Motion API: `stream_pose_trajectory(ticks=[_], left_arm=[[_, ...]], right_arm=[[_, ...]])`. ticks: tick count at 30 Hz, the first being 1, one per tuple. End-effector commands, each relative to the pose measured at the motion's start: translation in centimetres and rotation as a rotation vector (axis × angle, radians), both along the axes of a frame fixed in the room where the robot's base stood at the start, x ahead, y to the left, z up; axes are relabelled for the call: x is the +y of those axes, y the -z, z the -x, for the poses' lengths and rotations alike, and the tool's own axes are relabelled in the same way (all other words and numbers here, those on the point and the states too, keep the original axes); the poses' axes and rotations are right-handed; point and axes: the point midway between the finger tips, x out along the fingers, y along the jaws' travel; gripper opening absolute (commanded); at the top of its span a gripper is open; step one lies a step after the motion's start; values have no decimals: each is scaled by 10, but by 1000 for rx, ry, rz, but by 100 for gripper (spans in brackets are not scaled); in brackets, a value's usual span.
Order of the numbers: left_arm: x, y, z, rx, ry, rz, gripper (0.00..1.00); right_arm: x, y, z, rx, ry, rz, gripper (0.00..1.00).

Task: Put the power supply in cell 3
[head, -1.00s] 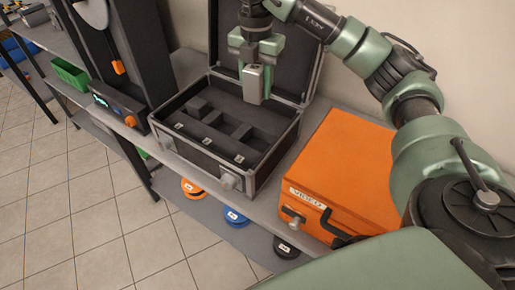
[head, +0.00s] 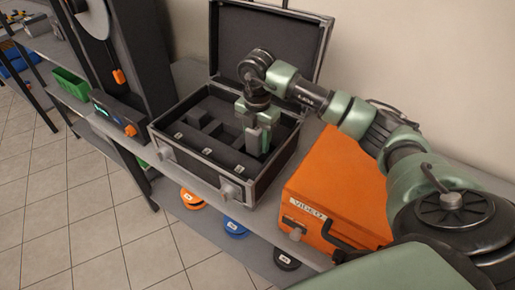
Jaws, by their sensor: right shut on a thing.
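The open black case (head: 172,152) stands on the shelf, its foam insert split into cells with small white tags along the front edge; I cannot read the tags. My right gripper (head: 260,138) is shut on the power supply (head: 254,142), a grey block, and points down inside the case. It is over the right-hand cell, behind the rightmost tag (head: 239,169). The lower end of the power supply is hard to make out, so I cannot tell whether it touches the foam. My left gripper is not in view.
An orange video case (head: 335,185) stands close on the right of the black case. The raised lid (head: 265,45) stands behind my right gripper. A dark upright device (head: 120,60) stands at left, with a green bin (head: 70,83) beyond. Coloured discs (head: 235,229) lie on the lower shelf.

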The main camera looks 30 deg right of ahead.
Motion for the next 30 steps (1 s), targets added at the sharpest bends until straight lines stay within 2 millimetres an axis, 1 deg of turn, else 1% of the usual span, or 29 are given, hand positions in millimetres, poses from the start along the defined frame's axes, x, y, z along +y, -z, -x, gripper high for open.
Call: stream_pose_trajectory(ticks=[2, 6, 8, 19, 20, 21, 28, 30], left_arm=[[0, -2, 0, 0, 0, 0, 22], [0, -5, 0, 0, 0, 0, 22], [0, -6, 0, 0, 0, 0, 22], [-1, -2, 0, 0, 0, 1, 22], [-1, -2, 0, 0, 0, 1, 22], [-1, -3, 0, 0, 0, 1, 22], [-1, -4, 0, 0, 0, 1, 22], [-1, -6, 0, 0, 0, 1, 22]], right_arm=[[0, 8, 1, 2, -1, 1, 0], [0, 30, 1, 4, 0, 1, 0], [0, 37, 1, 3, 0, 1, 0], [0, 43, 0, 0, -1, 0, 0], [0, 44, 0, 1, -1, 0, 43], [0, 43, 0, 1, -1, 0, 49], [0, 42, 0, 1, -1, 0, 49], [0, 39, 0, 1, -1, 1, 49]])
